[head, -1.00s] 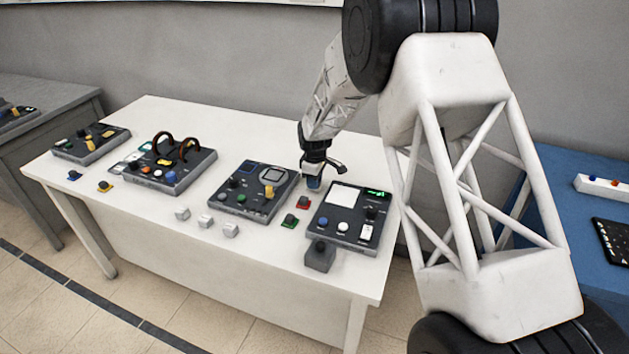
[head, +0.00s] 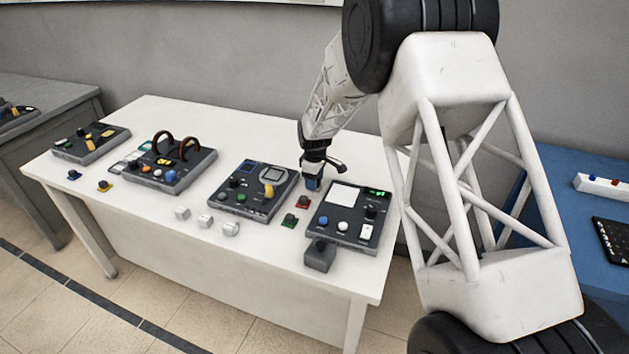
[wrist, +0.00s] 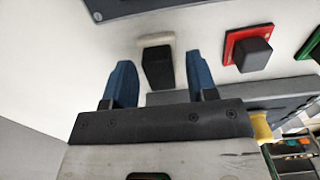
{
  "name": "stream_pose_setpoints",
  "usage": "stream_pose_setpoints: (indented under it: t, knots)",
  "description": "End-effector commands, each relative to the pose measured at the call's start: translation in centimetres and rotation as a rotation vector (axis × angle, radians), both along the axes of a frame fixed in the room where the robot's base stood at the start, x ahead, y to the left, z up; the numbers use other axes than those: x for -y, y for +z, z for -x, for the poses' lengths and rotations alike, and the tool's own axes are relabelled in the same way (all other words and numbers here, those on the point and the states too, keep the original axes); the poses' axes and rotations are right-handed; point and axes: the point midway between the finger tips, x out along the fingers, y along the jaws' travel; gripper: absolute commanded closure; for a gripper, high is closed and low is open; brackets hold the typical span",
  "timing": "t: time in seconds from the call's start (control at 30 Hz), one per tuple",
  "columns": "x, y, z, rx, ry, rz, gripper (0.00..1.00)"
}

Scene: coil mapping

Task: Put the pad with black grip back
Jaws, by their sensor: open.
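A cream-white pad (wrist: 143,41) with a black block grip (wrist: 158,67) lies on the white tabletop in the wrist view. My gripper (wrist: 160,62) is open, with one blue finger on each side of the black grip in that picture and gaps to both sides. Whether the fingertips are down at the grip's height I cannot tell. In the head view my gripper (head: 313,184) is low over the table between two dark panels, and it hides this pad. A red pad (wrist: 233,36) and a green pad (wrist: 317,38), both with dark grips, are to the right in the wrist view.
The right panel (head: 347,215) and middle panel (head: 252,190) flank my gripper. A yellow lever (head: 269,190) stands up from the middle panel. A grey block (head: 320,257) and several whitish cubes (head: 205,221) are near the front. Two black-red arches (head: 176,147) rise from another panel.

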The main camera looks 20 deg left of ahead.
Motion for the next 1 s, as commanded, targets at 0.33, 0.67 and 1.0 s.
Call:
stream_pose_setpoints:
  t: [0.33,0.67,1.0]
  knots:
    - [0.0,3.7,-0.1,0.002,0.000,-0.001,0.48]
    - [0.0,8.9,0.0,0.001,0.000,-0.001,0.48]
    - [0.0,11.7,0.0,0.000,0.000,0.000,0.48]
